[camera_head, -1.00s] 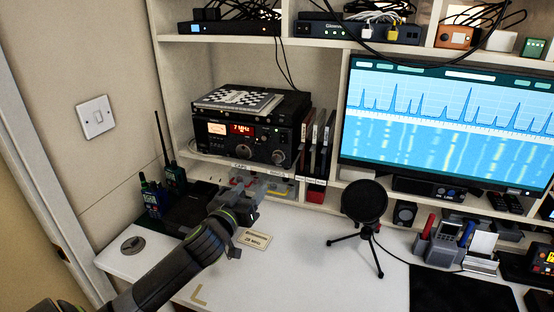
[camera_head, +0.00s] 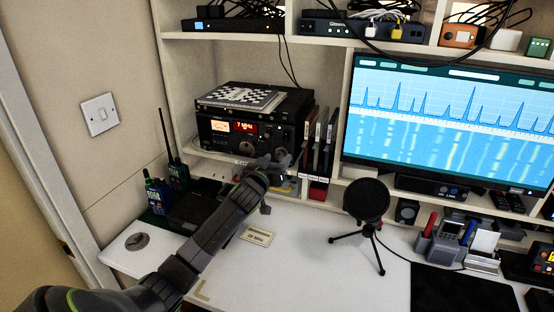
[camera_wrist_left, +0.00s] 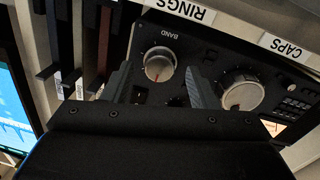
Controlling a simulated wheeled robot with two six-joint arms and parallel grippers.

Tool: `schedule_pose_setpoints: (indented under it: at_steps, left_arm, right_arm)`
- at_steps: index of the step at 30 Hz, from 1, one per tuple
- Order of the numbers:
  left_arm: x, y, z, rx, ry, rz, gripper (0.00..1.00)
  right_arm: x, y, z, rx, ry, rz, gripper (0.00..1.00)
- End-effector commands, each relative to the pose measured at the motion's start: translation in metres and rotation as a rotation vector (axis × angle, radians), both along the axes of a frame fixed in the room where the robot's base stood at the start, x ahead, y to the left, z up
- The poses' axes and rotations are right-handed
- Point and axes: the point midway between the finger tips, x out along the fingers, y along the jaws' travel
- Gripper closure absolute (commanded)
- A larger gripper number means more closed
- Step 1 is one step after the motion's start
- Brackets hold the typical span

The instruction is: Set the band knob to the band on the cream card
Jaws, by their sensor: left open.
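The cream card (camera_head: 257,236) lies on the white desk; its larger line reads 28 MHz. The black radio (camera_head: 222,131) sits in the cubby, and its red display (camera_head: 243,127) reads about 7 MHz. The band knob (camera_wrist_left: 159,65), silver-faced with a small red mark, shows under the BAND label in the left wrist view. My left gripper (camera_head: 275,166) is at the radio's lower right front and hides part of that area. Its open fingers (camera_wrist_left: 160,88) lie either side of the band knob in the wrist view; contact cannot be told. My right gripper is out of view.
A larger tuning knob (camera_wrist_left: 241,90) is close beside one finger. A chessboard (camera_head: 240,97) rests on top of the radio. Upright books (camera_head: 320,140) stand to its right.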

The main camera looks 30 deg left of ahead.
Motion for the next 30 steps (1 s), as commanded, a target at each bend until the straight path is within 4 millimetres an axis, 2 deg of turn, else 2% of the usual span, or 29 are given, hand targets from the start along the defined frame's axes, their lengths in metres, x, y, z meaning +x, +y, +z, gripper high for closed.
schedule_pose_setpoints:
  at_steps: [5, 14, 24, 30]
  left_arm:
    - [0.008, 0.0013, -0.0001, 0.0, 0.001, 0.0, 0.47]
    - [0.0088, 0.0013, 0.0001, 0.0, 0.0, 0.0, 0.48]
    - [0.0086, 0.0013, -0.0001, 0.0, 0.0, 0.0, 0.92]
    - [0.0086, 0.0012, 0.0006, 0.012, 0.003, 0.0, 0.92]
  right_arm:
    - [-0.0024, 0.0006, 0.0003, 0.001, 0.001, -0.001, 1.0]
    - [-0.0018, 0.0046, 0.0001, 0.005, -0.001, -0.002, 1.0]
    - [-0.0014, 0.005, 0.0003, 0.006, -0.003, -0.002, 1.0]
    - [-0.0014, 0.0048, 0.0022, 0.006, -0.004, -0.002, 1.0]
